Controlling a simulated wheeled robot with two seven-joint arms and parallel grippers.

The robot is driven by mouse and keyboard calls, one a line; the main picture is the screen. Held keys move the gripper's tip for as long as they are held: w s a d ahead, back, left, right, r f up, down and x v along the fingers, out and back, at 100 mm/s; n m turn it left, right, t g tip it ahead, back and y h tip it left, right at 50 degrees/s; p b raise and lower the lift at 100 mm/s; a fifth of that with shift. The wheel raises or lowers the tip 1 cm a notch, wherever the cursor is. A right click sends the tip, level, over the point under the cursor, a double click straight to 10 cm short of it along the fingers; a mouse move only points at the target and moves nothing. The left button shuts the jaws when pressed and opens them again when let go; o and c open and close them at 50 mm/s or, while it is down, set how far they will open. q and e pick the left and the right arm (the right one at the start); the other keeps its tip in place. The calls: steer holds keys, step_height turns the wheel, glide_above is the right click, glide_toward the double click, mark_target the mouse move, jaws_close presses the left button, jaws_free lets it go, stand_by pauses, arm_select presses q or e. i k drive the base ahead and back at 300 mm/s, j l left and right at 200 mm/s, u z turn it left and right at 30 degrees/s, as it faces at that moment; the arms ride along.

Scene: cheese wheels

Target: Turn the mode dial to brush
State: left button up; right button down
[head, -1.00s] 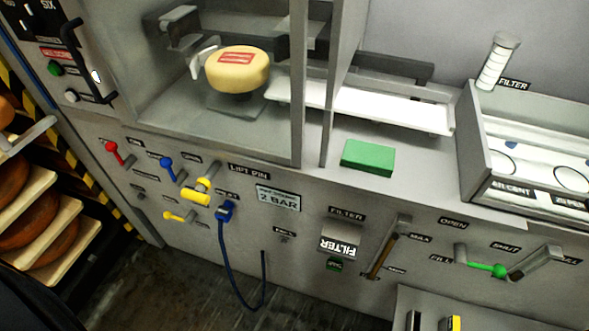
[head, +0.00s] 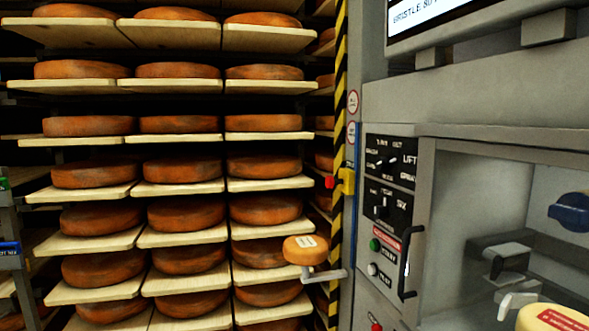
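A black control panel (head: 391,195) is on the grey machine front right of centre. A small dial (head: 385,161) sits in its upper part with several white labels around it, including one reading LIFT; most are too small to read. A second dial (head: 382,206) sits below it, near a label reading SIX. I cannot tell for sure which one is the mode dial, or where either points. Neither of my grippers is in view.
A black handle (head: 407,262), green button (head: 375,245) and white button (head: 372,269) are below the dials. A bracket (head: 325,276) with a small cheese (head: 305,250) juts out left. Shelves (head: 92,243) of cheese wheels fill the left. A yellow box with a red button (head: 330,182) is beside the panel.

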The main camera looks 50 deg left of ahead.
mark_target(384, 163)
steer(key=u, duration=1.2)
